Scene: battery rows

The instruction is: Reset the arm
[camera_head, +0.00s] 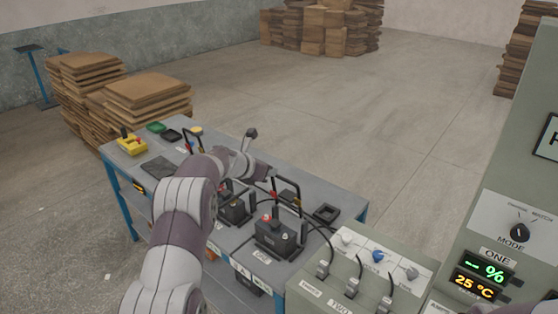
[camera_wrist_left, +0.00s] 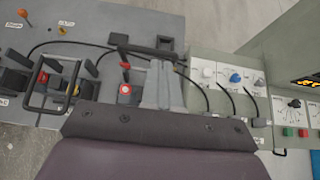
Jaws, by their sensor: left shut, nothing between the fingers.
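My left arm reaches in from the bottom of the head view. Its gripper (camera_head: 266,173) is over the middle of the workbench (camera_head: 335,243). In the left wrist view the gripper (camera_wrist_left: 159,72) shows as grey fingers, shut and empty. A dark battery (camera_head: 275,237) with a red terminal stands on the bench nearer me; its red terminal (camera_wrist_left: 125,89) shows just left of the fingers. Another battery (camera_head: 234,210) stands to the left, partly behind my arm. I cannot tell the exact height of the fingers over the bench. My right gripper is not in view.
A control box (camera_head: 330,291) with knobs and cables stands close at the right, beside a tall cabinet (camera_head: 500,150) with a lit display. A black tray (camera_head: 326,213) lies at the bench's right end. A yellow item (camera_head: 131,146) stands far left. Stacked boards (camera_head: 150,97) stand behind.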

